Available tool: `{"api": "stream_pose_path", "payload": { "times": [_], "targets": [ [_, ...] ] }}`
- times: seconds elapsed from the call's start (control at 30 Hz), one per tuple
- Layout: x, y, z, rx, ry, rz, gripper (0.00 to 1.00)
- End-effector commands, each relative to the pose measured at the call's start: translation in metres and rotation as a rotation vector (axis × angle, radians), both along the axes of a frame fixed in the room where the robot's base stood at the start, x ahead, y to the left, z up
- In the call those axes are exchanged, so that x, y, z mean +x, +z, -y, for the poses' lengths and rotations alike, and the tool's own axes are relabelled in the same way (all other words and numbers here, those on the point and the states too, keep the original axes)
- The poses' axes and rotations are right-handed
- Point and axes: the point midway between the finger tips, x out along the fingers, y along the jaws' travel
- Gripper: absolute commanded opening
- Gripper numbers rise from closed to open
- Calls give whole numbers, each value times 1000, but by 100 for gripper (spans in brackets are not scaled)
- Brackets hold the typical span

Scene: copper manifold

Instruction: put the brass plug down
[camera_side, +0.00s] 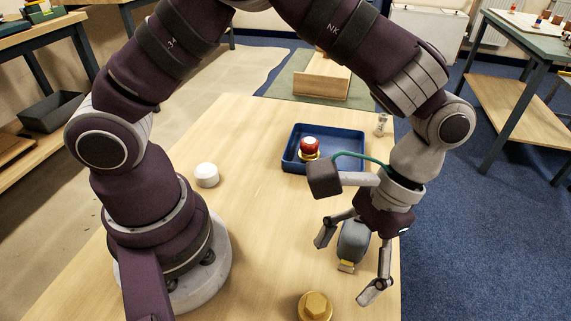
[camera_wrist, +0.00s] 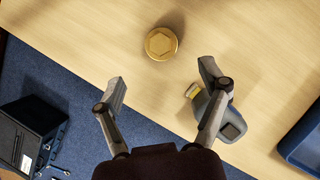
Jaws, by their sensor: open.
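The brass plug (camera_side: 315,306), a round golden piece with a hexagonal top, stands on the wooden table near its front edge in the side view. In the wrist view the brass plug (camera_wrist: 161,43) lies beyond my fingertips, apart from them. My gripper (camera_side: 348,268) is open and empty above the table, up and to the right of the plug in the side view. Its two fingers (camera_wrist: 164,76) are spread wide in the wrist view. No copper manifold can be made out.
A grey tool with a yellow end (camera_side: 352,243) lies by my gripper's fingers. A blue tray (camera_side: 291,160) holds a red-topped brass piece (camera_side: 309,148). A white round cap (camera_side: 207,174) and a small clear bottle (camera_side: 381,125) stand on the table (camera_side: 258,240). The table's middle is clear.

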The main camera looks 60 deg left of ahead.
Motion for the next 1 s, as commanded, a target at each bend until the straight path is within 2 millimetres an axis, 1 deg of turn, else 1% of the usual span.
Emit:
{"api": "stream_pose_path", "payload": {
  "times": [0.03, 0.1, 0.2, 0.27, 0.37, 0.47, 0.5, 0.57, 0.6, 0.7, 0.83, 1.0],
  "targets": [
    [5, 9, 1, -3, 1, 5, 75],
    [9, 20, 1, -3, 1, 4, 75],
    [12, 29, 0, -1, 0, 3, 75],
    [15, 35, -4, -2, -2, 26, 75],
    [24, 53, -25, -5, -14, 132, 75],
    [30, 79, -61, -1, -21, 297, 75],
    [30, 89, -77, 1, -22, 364, 75],
    [27, 102, -100, 5, -19, 467, 75],
    [24, 110, -115, 7, -14, 536, 75],
    [10, 121, -145, 8, -3, 689, 75],
    [-4, 124, -164, 3, 2, 826, 75],
    [-10, 123, -170, 0, -1, 885, 75]
  ]
}}
